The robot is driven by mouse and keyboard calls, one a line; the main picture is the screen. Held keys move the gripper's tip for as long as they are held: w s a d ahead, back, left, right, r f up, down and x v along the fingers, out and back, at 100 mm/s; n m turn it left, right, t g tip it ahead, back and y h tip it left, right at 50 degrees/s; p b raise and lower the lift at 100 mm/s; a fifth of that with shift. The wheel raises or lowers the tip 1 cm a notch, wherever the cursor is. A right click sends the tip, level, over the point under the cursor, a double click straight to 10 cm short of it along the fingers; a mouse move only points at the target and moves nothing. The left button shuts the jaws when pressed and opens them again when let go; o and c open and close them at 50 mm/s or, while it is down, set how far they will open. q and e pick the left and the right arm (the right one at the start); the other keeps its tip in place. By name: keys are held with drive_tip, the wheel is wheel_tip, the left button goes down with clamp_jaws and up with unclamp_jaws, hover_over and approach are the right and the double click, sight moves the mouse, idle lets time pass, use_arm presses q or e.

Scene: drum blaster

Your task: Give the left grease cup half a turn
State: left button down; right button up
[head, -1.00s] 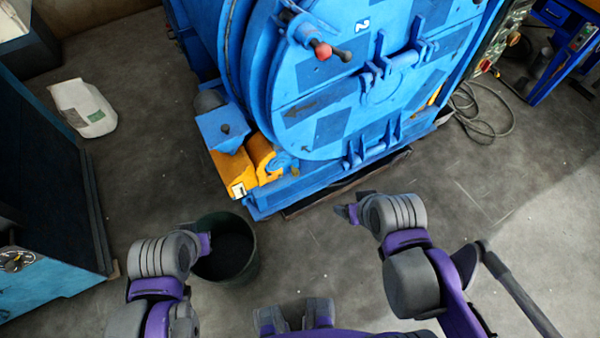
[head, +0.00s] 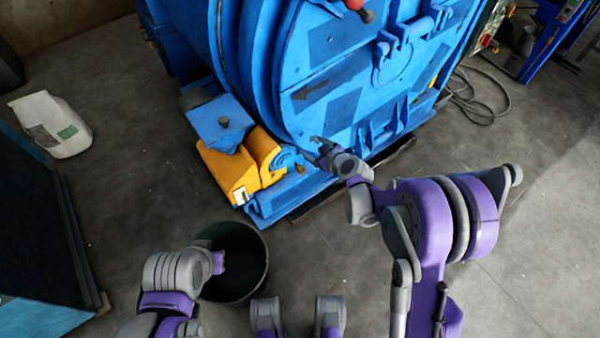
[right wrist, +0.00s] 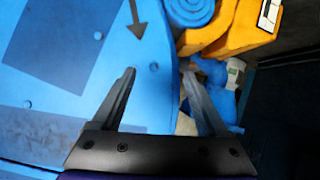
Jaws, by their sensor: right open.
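My right gripper (head: 317,150) is in front of the lower left part of the blue drum blaster (head: 320,85). In the right wrist view its two fingers (right wrist: 160,75) are apart with nothing held between them, over the blue door's edge. I cannot make out the left grease cup for certain. A small pale piece (right wrist: 186,123) shows beside the right finger in the right wrist view, partly hidden by it; I cannot tell what it is. My left arm (head: 175,272) is at the lower left, and its fingers are not visible.
A dark bucket (head: 238,285) stands on the floor by my left arm. A white sack (head: 50,122) lies at the left.

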drive_tip(key=w+f+n+t+b, duration=0.1)
drive_tip(key=w+f+b, duration=0.3)
drive_tip(key=f, duration=1.1)
drive_tip(key=n+t+b, duration=0.2)
drive_tip(key=b, duration=0.2)
approach(302, 171)
drive_tip(key=w, duration=0.1)
use_arm(q)
wheel_tip(302, 171, down, 12)
drive_tip(key=w+b, duration=0.1)
drive_tip(key=b, duration=0.1)
drive_tip(key=shift+w+r, duration=0.15)
drive_tip(key=shift+w, duration=0.1)
use_arm(e)
drive_tip(key=shift+h, duration=0.3)
drive_tip(key=x, duration=1.1)
drive_tip(key=shift+a+f, duration=0.1)
drive_tip(key=shift+a, duration=0.3)
drive_tip(key=shift+s, duration=0.1)
clamp_jaws()
